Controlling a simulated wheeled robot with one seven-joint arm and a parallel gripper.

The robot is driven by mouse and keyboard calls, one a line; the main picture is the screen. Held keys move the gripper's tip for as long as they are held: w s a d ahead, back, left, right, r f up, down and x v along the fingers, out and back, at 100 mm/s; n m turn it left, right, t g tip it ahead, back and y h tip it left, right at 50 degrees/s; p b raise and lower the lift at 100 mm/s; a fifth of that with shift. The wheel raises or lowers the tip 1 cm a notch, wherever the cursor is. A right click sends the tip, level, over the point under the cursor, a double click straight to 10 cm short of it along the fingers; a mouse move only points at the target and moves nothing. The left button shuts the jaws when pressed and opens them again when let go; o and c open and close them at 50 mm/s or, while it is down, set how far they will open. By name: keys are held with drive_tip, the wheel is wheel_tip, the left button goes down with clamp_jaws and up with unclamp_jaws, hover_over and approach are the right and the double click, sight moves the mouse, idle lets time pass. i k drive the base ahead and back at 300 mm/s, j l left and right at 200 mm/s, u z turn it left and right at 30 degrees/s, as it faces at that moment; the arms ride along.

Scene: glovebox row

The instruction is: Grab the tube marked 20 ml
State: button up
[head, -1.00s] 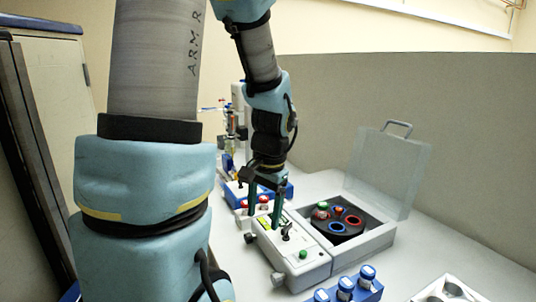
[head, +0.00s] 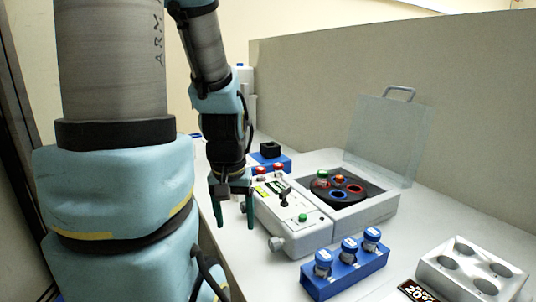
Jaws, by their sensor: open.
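A blue rack (head: 345,276) stands on the bench and holds three capped tubes with blue-white labels: a left tube (head: 323,262), a middle tube (head: 349,250) and a right tube (head: 371,239). Their markings are too small to read. My gripper (head: 234,218) points down with two dark green fingers spread apart and nothing between them. It is left of the control box, well away to the left of the blue rack. More tubes with green and red caps show in the dark rotor (head: 338,190).
A grey centrifuge (head: 365,213) has its clear lid (head: 388,140) raised. Its control box (head: 305,232) with knobs stands between my gripper and the rack. Another blue rack (head: 285,160) is behind.

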sight(350, 246)
drive_tip(key=i+j, duration=0.2)
drive_tip(key=j, duration=0.2)
drive_tip(key=i+j, duration=0.15)
drive_tip(key=j, duration=0.25)
drive_tip(key=i+j, duration=0.2)
drive_tip(key=j, duration=0.2)
drive_tip(key=i+j+z, duration=0.1)
drive_tip(key=j+z, duration=0.15)
drive_tip(key=z, duration=0.2)
drive_tip(key=j+z, duration=0.25)
drive_tip(key=z, duration=0.15)
drive_tip(key=j+z, duration=0.3)
drive_tip(key=z, duration=0.6)
drive_tip(key=i, duration=0.05)
